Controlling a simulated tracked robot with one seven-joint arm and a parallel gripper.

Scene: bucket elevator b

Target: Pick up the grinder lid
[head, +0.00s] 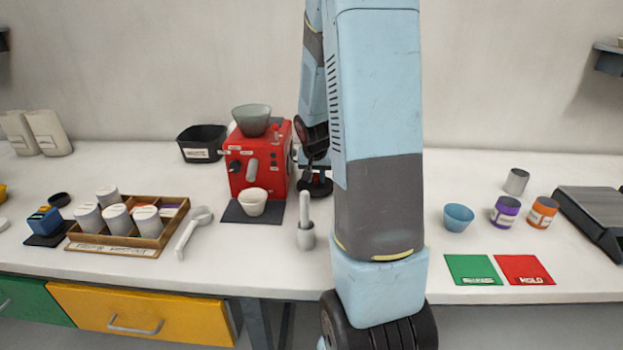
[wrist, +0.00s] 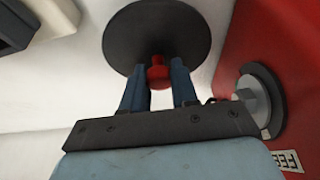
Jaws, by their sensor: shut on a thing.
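My gripper (wrist: 159,80) is shut on the small red knob of the grinder lid (wrist: 145,32) in the wrist view. The lid is a dark round disc, and one finger stands on each side of the knob. I cannot tell whether the lid touches the surface behind it. In the head view my arm hides most of the gripper area. A dark shape shows at the arm's left edge, but I cannot tell what it is.
A red machine (head: 259,165) with a grey-green bowl (head: 252,119) on top stands left of my arm. Its red side (wrist: 295,65) is close on the right in the wrist view. A black bin (head: 203,140) is behind left. The bench (head: 400,275) holds a wooden tray (head: 140,245) with canisters.

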